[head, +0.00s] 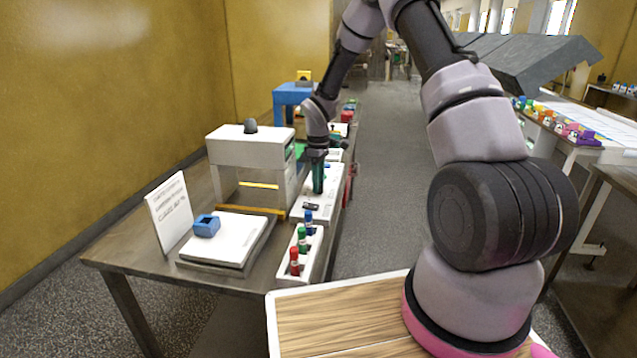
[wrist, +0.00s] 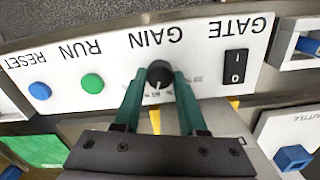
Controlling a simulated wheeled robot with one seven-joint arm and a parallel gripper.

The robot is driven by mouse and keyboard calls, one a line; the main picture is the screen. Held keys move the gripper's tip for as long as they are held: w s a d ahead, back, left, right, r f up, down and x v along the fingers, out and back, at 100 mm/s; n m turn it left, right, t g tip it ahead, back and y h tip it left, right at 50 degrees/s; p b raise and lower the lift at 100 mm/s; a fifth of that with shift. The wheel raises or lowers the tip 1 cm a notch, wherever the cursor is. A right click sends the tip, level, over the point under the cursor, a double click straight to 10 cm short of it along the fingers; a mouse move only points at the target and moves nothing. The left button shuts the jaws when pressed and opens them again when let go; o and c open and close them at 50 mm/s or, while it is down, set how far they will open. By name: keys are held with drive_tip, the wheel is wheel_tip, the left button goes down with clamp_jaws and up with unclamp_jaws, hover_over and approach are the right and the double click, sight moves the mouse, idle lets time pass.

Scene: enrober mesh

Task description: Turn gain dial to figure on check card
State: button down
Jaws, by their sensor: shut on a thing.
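The gain dial (wrist: 160,74) is a black round knob under the upside-down word GAIN on a white control panel (wrist: 205,52). My gripper (wrist: 157,86) is shut on the dial, one green finger on each side of it. A light mark on the dial points down in the wrist view, toward small scale figures too blurred to read surely. In the head view my gripper (head: 318,178) reaches down to the panel (head: 310,204) and the dial is hidden. The check card (head: 170,212) stands upright on the table at left; its handwriting is too small to read.
Beside the dial are a black gate switch (wrist: 236,66), a green run button (wrist: 92,83) and a blue reset button (wrist: 40,91). A rack (head: 312,255) of coloured bottles and a white plate (head: 225,248) with a blue block (head: 206,225) stand nearer on the table.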

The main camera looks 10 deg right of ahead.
drive_tip(key=m, duration=0.4)
drive_tip(key=shift+m, duration=1.9)
drive_tip(key=shift+c, duration=2.3)
unclamp_jaws()
wheel_tip(320, 180, up, 11)
